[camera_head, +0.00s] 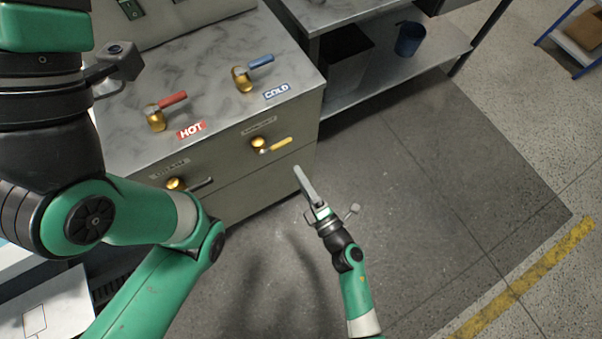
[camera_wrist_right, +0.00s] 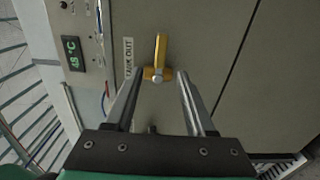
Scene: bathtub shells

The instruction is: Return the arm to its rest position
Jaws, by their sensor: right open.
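My right gripper (camera_head: 307,188) is in the air over the floor, in front of the cabinet and apart from it. Its fingers are open and empty in the right wrist view (camera_wrist_right: 155,97). Beyond the fingertips there is a brass valve with a yellow lever (camera_wrist_right: 160,50). The yellow lever also shows on the cabinet front in the head view (camera_head: 280,145); I see a gap between it and my gripper. My left arm comes in from the left in the head view, but its gripper cannot be made out.
The cabinet top (camera_head: 215,70) bears a red-handled HOT valve (camera_head: 160,110) and a blue-handled COLD valve (camera_head: 250,72). A dark-handled valve (camera_head: 185,185) is on the front. A shelf table with a blue bucket (camera_head: 410,38) stands behind right.

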